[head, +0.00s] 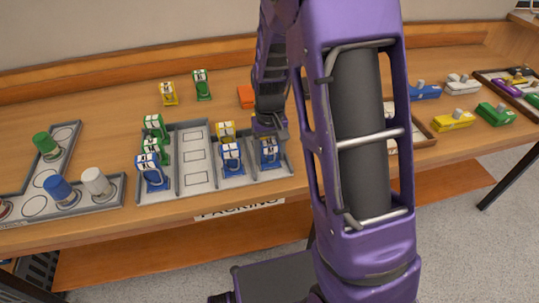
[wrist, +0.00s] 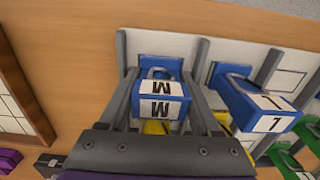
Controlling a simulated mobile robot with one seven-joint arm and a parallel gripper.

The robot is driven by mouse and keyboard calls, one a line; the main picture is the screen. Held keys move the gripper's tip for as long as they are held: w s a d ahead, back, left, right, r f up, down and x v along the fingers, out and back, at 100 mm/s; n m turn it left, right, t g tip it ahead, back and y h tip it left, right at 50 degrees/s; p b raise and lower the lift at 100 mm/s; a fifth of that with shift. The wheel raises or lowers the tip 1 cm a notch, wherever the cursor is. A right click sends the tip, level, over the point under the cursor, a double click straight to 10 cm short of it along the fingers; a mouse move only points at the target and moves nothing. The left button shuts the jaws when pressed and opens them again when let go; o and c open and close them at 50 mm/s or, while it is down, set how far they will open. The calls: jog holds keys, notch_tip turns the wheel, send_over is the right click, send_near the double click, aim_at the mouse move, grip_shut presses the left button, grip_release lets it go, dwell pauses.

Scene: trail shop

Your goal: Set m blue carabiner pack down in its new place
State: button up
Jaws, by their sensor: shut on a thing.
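My gripper (head: 268,128) is shut on the blue carabiner pack marked M (head: 269,153), also seen in the wrist view (wrist: 160,100). The pack is upright at the front of the right-hand lane of the grey tray (head: 205,190). Its base looks at or very near the tray floor; I cannot tell whether it touches. Another blue pack (head: 231,157) stands in the lane to its left, with a divider between them; it shows in the wrist view (wrist: 255,105). A yellow pack (wrist: 155,127) shows behind the held pack, partly hidden by my gripper.
A yellow pack (head: 225,131) stands behind the neighbouring blue one. The second lane (head: 195,155) is empty; the left lane holds blue (head: 152,174) and green packs. Loose yellow (head: 168,94) and green (head: 202,85) packs stand behind the tray. My arm hides the table to the right.

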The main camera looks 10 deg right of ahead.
jog(key=shift+f, duration=0.2)
jog(key=o, duration=1.2)
jog(key=shift+r, duration=0.15)
notch_tip(320, 180, up, 12)
jog(key=shift+r+p, duration=0.1)
jog(key=shift+p, duration=1.05)
